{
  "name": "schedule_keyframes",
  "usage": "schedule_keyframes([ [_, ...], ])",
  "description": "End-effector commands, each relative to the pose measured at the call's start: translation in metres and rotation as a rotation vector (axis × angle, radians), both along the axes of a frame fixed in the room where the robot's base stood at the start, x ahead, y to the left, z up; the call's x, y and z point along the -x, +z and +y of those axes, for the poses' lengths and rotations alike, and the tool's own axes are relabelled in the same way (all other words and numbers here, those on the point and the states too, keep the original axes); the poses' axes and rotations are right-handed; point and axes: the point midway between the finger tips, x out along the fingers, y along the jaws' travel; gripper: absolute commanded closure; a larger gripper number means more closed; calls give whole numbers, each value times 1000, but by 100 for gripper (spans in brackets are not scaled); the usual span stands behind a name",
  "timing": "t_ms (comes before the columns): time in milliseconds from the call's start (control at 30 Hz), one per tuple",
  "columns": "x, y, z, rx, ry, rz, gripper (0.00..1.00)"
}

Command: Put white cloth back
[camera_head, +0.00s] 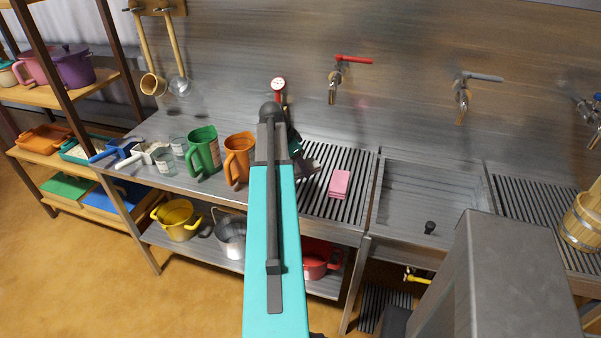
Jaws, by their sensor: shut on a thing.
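My teal arm reaches up the middle of the head view toward the back of the steel counter. My gripper (306,165) shows only partly, as dark parts beside the arm's end above the left ribbed drainboard (325,205). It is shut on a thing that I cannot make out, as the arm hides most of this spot. I cannot pick out a white cloth for certain. A folded pink cloth or sponge (340,183) lies on the drainboard, to the right of the gripper.
A green jug (203,150) and an orange jug (239,158) stand left of my arm. Glass jars (178,146) and blue-handled items (113,151) are farther left. The sink (428,192) is at right, under taps (463,97). A wooden bucket (582,222) stands at far right.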

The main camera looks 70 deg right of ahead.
Motion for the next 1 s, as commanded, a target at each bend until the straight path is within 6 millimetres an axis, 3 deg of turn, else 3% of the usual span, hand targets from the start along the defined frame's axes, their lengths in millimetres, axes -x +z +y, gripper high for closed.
schedule_keyframes([
  [267,0,-3,0,-1,0,1,70],
  [700,1,-34,0,0,-1,0,70],
  [1000,1,-35,0,0,-2,0,70],
])
